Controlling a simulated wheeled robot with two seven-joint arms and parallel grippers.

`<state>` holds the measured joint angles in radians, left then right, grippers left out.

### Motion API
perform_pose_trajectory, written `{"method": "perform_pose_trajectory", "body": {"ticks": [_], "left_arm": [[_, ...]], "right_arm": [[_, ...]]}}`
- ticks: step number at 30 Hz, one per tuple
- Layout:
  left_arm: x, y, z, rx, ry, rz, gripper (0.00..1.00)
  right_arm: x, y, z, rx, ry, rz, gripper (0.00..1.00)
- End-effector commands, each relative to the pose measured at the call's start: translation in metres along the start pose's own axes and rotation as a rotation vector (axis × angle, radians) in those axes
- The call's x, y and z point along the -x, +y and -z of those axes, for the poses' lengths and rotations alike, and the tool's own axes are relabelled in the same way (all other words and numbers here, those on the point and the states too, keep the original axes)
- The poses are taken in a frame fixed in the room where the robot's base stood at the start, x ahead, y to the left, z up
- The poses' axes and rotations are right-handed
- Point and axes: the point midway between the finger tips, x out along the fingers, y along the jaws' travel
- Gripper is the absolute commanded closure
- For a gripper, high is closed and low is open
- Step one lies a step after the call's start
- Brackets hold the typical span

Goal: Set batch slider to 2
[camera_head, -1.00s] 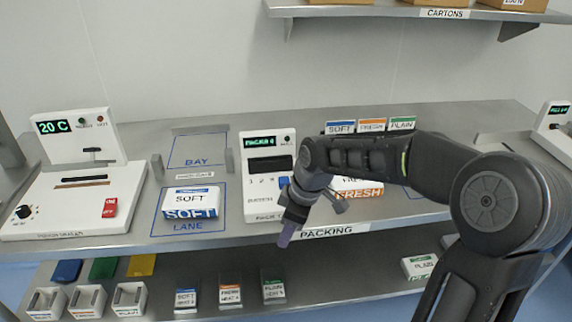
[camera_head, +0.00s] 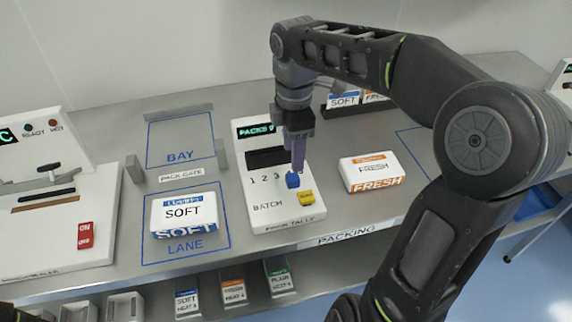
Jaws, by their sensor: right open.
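The pack tally panel (camera_head: 262,214) is a white unit with a green "PACKS" display, a dark slot and the marks 1, 2, 3 above the word BATCH. A blue knob (camera_head: 292,180), seemingly the batch slider, sits to the right of the 3. Any mark behind it is hidden. My right gripper (camera_head: 298,166) points down with its fingertips just above and at the blue knob. It is open; I cannot tell whether it touches the knob. A yellow button (camera_head: 306,198) is just below the knob. My left gripper is not clearly in view.
A SOFT pack (camera_head: 184,212) lies in the LANE outline left of the panel. A FRESH pack (camera_head: 371,172) lies to the right. A white machine (camera_head: 60,215) with a red switch stands at far left. The BAY outline (camera_head: 180,140) is empty.

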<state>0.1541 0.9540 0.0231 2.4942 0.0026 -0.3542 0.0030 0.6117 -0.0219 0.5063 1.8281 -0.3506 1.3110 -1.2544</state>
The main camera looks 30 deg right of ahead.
Motion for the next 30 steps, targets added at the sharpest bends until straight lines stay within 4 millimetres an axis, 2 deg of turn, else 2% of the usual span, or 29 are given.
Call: {"method": "perform_pose_trajectory", "body": {"ticks": [8, 11, 22, 25, 30], "left_arm": [[0.0, 0.0, 0.0, 0.0, 0.0, 0.0, 0.64], [0.001, 0.0, 0.0, 0.0, 0.0, 0.0, 0.64], [0.004, 0.001, 0.0, 0.001, -0.001, 0.001, 0.64], [0.004, 0.001, 0.0, 0.001, -0.001, 0.001, 0.64], [0.004, 0.001, 0.0, 0.001, -0.001, 0.002, 0.64]], "right_arm": [[-0.004, 0.0, 0.0, -0.001, 0.0, 0.002, 0.51], [-0.013, 0.0, 0.0, -0.002, 0.001, 0.002, 0.51], [-0.067, 0.0, 0.0, -0.001, 0.001, 0.003, 0.51], [-0.075, 0.0, 0.0, -0.001, 0.002, 0.002, 0.51], [-0.079, 0.0, 0.001, -0.001, 0.002, 0.0, 0.51]]}}
